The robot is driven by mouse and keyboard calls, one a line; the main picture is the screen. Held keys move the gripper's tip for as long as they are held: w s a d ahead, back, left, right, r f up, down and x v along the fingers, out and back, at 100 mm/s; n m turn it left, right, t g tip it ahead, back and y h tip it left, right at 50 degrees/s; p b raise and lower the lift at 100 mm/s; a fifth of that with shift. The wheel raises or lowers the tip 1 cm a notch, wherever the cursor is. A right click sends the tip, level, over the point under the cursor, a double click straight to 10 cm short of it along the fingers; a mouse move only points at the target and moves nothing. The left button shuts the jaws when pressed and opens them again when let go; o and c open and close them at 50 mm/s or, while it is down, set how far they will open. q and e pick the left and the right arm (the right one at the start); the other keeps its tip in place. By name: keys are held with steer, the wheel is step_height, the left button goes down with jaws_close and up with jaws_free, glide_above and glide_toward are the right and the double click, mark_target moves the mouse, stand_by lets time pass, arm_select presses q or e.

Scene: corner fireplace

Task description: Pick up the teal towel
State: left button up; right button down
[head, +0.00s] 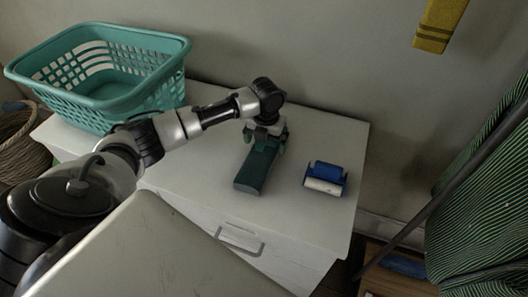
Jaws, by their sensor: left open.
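The teal towel (256,170) is a dark teal, long, narrow folded bundle. It lies on the white cabinet top (210,180), pointing toward the front. My left gripper (266,138) points down at the towel's far end, with its fingers around or just above that end. The jaws are open. Whether the fingers touch the towel is hard to tell, as the gripper hides its far end. My right gripper is not in view.
An empty teal laundry basket (95,115) stands at the cabinet's back left. A blue and white object (325,178) lies right of the towel. A wicker basket (18,150) is at far left. Green striped fabric (485,205) and a dark pole (430,205) are at right.

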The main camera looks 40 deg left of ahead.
mark_target(265, 147)
arm_select(q)
steer(key=shift+s+f, duration=0.2)
steer(key=shift+f, duration=1.5)
steer(key=shift+c, duration=0.2)
steer(key=c, duration=0.8)
steer(key=shift+c, duration=0.2)
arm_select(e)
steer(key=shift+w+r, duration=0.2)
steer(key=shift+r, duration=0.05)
